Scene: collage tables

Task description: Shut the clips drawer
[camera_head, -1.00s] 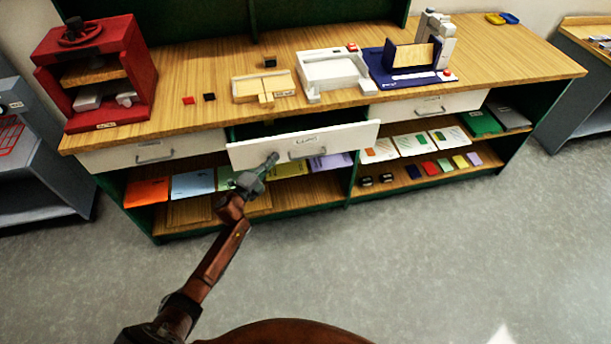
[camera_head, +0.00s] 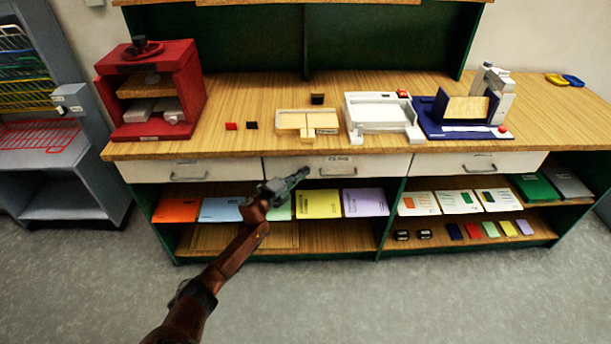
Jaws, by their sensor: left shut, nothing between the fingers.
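The clips drawer (camera_head: 375,166) is the white middle drawer under the tabletop, with a label on its top edge and a bar handle. Its front now sits in line with the drawer fronts on either side, under the table edge. My left gripper (camera_head: 303,173) is shut and empty, with its tip in front of the drawer face, left of the handle. I cannot tell whether the tip touches the face. My right gripper is not in view.
The left drawer (camera_head: 225,171) and right drawer (camera_head: 445,164) look closed. Coloured paper stacks (camera_head: 318,204) lie on the shelf below. A red press (camera_head: 190,95), a white tray device (camera_head: 380,115) and a blue-based device (camera_head: 465,112) stand on the wooden tabletop (camera_head: 270,95). Grey floor lies in front.

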